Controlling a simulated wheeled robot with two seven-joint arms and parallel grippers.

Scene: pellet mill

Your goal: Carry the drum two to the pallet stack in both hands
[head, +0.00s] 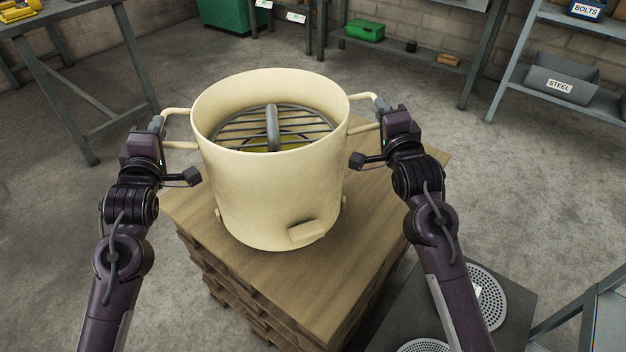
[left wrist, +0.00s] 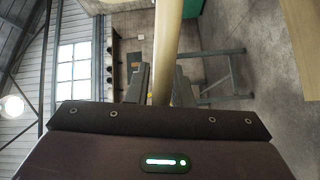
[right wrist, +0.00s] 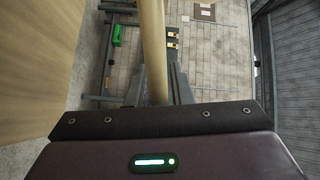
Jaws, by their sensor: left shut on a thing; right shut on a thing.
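A cream drum (head: 270,195) with a grille inside and a handle on each side is upright over the pallet stack (head: 330,300) in the head view. I cannot tell whether its base touches the top board or is just above it. My left gripper (head: 160,128) is shut on the drum's left handle, and the handle bar (left wrist: 165,50) runs between its fingers in the left wrist view. My right gripper (head: 384,112) is shut on the right handle, whose bar (right wrist: 152,50) shows between the fingers in the right wrist view.
A dark plate with round perforated discs (head: 483,297) lies right of the stack. A grey table (head: 75,70) stands at the left. Shelves with a grey STEEL bin (head: 560,82) and a green box (head: 364,30) stand behind.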

